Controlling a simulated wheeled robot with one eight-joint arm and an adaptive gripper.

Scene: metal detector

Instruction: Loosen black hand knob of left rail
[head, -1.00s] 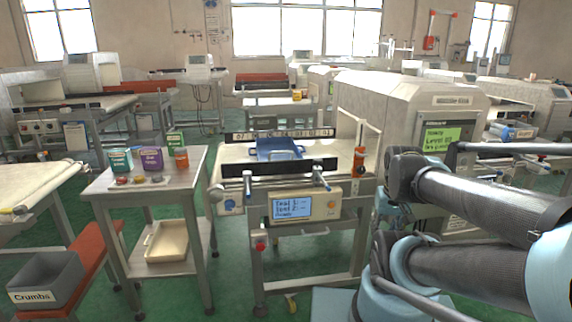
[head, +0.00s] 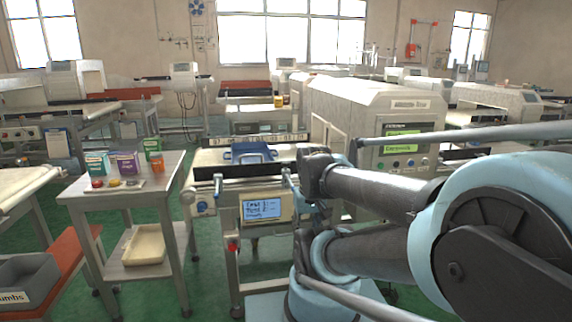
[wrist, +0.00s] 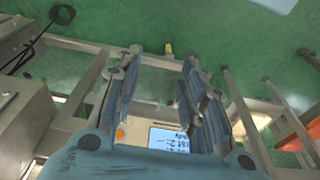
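A conveyor (head: 205,157) stands in front of the metal detector (head: 370,107). A long black rail (head: 222,170) runs along its near side. Bracket-like fittings sit on this rail, one at its left (head: 218,186) and one farther right (head: 288,178); a black hand knob cannot be made out clearly on either. A far rail (head: 262,139) with markings stands behind a blue tray (head: 250,151). My gripper (wrist: 163,60) is open and empty in the wrist view, over the floor and frame, beside the control panel's lit screen (wrist: 172,138).
The control panel (head: 262,208) hangs below the near rail. A side table (head: 120,190) with small tubs and samples stands to the left, a cream bin (head: 145,245) on its lower shelf. A red bench (head: 70,262) with a grey crumbs box (head: 25,285) is at lower left. Green floor lies between.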

